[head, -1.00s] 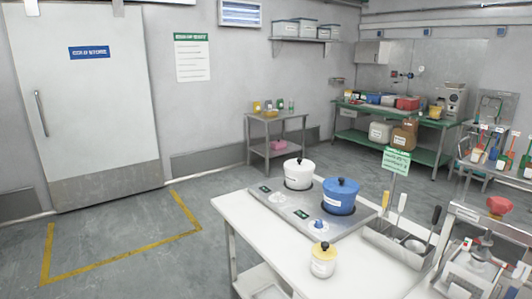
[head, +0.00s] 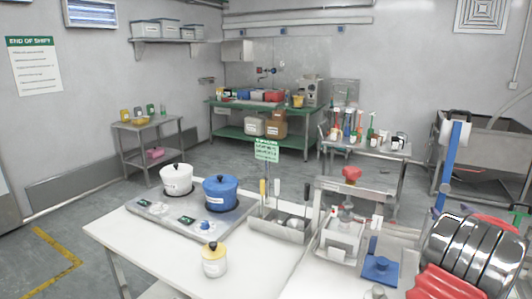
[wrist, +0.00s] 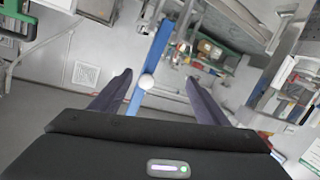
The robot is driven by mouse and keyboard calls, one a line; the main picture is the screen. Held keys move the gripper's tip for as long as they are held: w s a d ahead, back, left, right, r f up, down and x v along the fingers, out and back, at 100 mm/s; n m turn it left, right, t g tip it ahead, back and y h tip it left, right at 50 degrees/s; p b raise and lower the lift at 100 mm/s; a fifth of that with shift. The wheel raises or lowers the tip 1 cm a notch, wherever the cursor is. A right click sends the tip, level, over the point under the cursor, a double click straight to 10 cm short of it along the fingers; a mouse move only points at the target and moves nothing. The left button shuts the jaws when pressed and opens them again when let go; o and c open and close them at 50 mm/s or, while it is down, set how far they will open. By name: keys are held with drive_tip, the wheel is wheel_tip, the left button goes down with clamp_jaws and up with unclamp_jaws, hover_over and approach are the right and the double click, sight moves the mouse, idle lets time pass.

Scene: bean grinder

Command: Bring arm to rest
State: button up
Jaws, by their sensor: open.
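My gripper (wrist: 159,77) shows in the wrist view with its two dark fingers spread apart. Nothing is held between them. Behind the gap runs a blue bar (wrist: 152,60) with a white round knob (wrist: 146,82); it looks apart from the fingers, but the distance is hard to tell. I cannot make out my gripper in the head view. A large silver, black and red ribbed shape fills the lower right of the head view, close to the camera; I cannot tell for sure what it is.
A white worktable (head: 165,262) stands in front, with a white pot (head: 176,180), a blue pot (head: 220,193), a yellow-lidded jar (head: 214,262) and a utensil tray (head: 281,222). A green bench (head: 262,140) stands behind. Grey floor is open at left.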

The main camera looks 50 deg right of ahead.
drive_tip(key=w+a+f+g+y, duration=0.1)
drive_tip(key=w+a+g+y, duration=0.15)
drive_tip(key=w+a, duration=0.8)
drive_tip(key=w+a+f+g+y, duration=0.1)
drive_tip(key=w+a+y, duration=0.2)
drive_tip(key=w+a, duration=0.75)
drive_tip(key=w+a+f+g+y, duration=0.15)
drive_tip(key=w+a, duration=0.45)
drive_tip(key=a, duration=1)
drive_tip(key=w+a+r+n+t+y, duration=0.1)
drive_tip(key=a+n, duration=0.4)
drive_tip(key=a, duration=1.8)
drive_tip(key=w+a+r+n+t+y, duration=0.2)
drive_tip(key=a+n+y, duration=0.3)
drive_tip(key=a, duration=1.9)
drive_tip(key=shift+w+a+r+y, duration=0.2)
drive_tip(key=shift+w+r+y, duration=0.4)
drive_tip(key=shift+r, duration=0.2)
drive_tip(key=shift+c, duration=0.6)
